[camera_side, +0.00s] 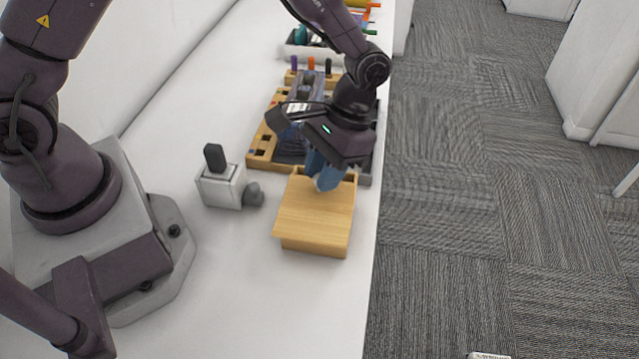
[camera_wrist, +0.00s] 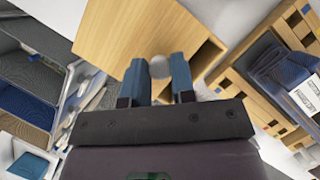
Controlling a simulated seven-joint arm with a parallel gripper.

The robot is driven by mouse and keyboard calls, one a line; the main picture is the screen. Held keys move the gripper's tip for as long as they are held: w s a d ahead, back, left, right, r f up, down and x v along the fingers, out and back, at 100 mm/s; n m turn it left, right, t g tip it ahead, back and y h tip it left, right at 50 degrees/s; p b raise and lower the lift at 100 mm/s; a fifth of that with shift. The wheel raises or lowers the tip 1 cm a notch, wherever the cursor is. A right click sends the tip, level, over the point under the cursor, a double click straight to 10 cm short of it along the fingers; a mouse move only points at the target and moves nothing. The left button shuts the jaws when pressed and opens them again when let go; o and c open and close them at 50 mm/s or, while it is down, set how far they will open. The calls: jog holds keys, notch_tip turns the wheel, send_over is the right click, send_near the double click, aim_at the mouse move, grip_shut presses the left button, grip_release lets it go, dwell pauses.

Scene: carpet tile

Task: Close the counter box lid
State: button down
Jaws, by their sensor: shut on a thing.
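The counter box (camera_side: 312,246) is pale wood and sits on the white counter near its right edge. Its flat wooden lid (camera_side: 312,212) lies on top, shifted toward the near side, and part of the box stands open at the far end. The wrist view shows the lid (camera_wrist: 125,35) and the dark opening (camera_wrist: 203,55) beside it. My gripper (camera_side: 325,178) is at the lid's far end, its blue fingers pointing down. In the wrist view, my gripper (camera_wrist: 160,78) has its fingers on either side of a round grey knob (camera_wrist: 160,66) and is shut on it.
A wooden organiser (camera_side: 262,145) with dark compartments stands just behind the box. A white block with a black lever (camera_side: 221,186) stands to the left. A tray of coloured items (camera_side: 305,45) is farther back. The counter in front of the box is clear.

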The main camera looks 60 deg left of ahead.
jog(key=shift+w+a, duration=1.3)
jog(key=shift+w, duration=0.05)
jog(key=c, duration=0.9)
grip_release()
jog(key=shift+c, duration=0.2)
jog(key=shift+s, duration=0.1)
jog(key=v, duration=1.3)
